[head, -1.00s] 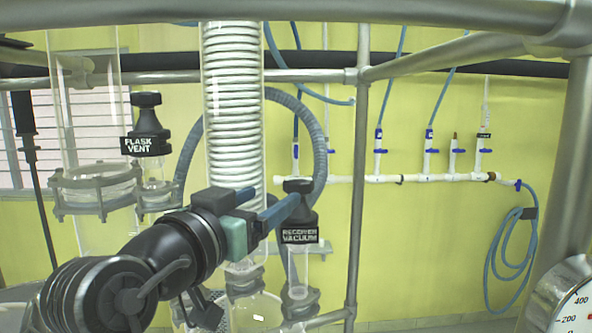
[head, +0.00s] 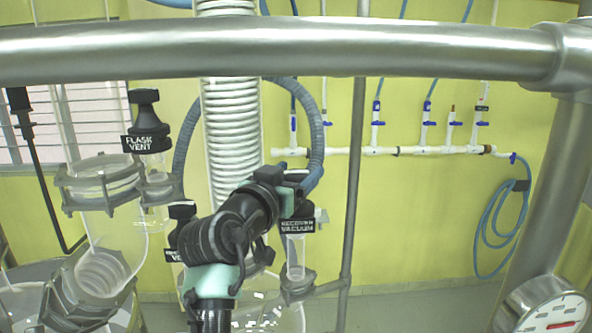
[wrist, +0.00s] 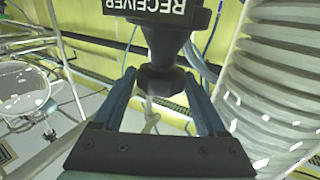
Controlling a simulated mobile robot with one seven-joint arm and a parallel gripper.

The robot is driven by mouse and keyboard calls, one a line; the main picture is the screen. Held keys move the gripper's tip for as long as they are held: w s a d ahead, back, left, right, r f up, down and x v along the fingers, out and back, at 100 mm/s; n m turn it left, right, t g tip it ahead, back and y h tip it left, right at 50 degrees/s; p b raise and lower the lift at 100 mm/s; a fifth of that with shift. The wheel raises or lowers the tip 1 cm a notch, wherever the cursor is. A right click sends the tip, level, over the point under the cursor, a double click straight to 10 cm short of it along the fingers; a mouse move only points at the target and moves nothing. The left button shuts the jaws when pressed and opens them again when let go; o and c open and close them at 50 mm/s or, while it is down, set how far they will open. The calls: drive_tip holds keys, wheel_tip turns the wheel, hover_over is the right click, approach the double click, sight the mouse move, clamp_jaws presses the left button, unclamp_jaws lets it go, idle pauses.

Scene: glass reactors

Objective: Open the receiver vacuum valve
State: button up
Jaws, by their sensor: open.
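The receiver vacuum valve, a dark knob on a black body with a white-lettered label (head: 297,226), stands upright on a glass neck right of the coil column in the head view. My gripper (head: 303,184) is at its top, and my wrist partly hides the knob. In the wrist view the label (wrist: 150,7) appears upside down, with the dark knob (wrist: 166,82) below it. My gripper (wrist: 163,78) is open there, with one blue finger on each side of the knob. Gaps show beside the knob, and I see no firm grip.
The flask vent valve (head: 148,122) stands at the left, and another labelled valve (head: 181,215) is partly behind my arm. The white coil column (head: 232,130) is close by, also at right in the wrist view (wrist: 270,85). A metal rail (head: 300,50) crosses in front.

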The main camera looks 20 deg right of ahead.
drive_tip(key=c, duration=1.1)
drive_tip(key=shift+r+n+t+y+p, duration=0.15)
drive_tip(key=shift+n+t+y+p, duration=0.35)
drive_tip(key=shift+y, duration=0.2)
drive_tip(key=shift+s+d+n+t+y+p, duration=0.1)
drive_tip(key=shift+n+t+y+p, duration=0.6)
drive_tip(key=shift+y, duration=0.4)
drive_tip(key=n+t+y, duration=0.1)
drive_tip(key=n+y, duration=0.2)
drive_tip(key=y, duration=0.1)
drive_tip(key=n+y+b, duration=0.1)
drive_tip(key=y+b, duration=0.1)
drive_tip(key=n+y+b, duration=0.2)
drive_tip(key=y, duration=0.1)
drive_tip(key=n+y+b, duration=0.1)
drive_tip(key=y+b, duration=0.1)
drive_tip(key=shift+f+n+y, duration=0.3)
drive_tip(key=shift+f+n, duration=0.05)
drive_tip(key=shift+n, duration=0.05)
drive_tip(key=n+y+b, duration=0.1)
drive_tip(key=n+g+y+b, duration=0.1)
drive_tip(key=y, duration=0.1)
drive_tip(key=n+g+y+b, duration=0.1)
drive_tip(key=y, duration=0.1)
drive_tip(key=shift+r+n+b, duration=0.25)
drive_tip(key=shift+n+b, duration=0.15)
drive_tip(key=shift+y, duration=0.5)
drive_tip(key=o, duration=1.1)
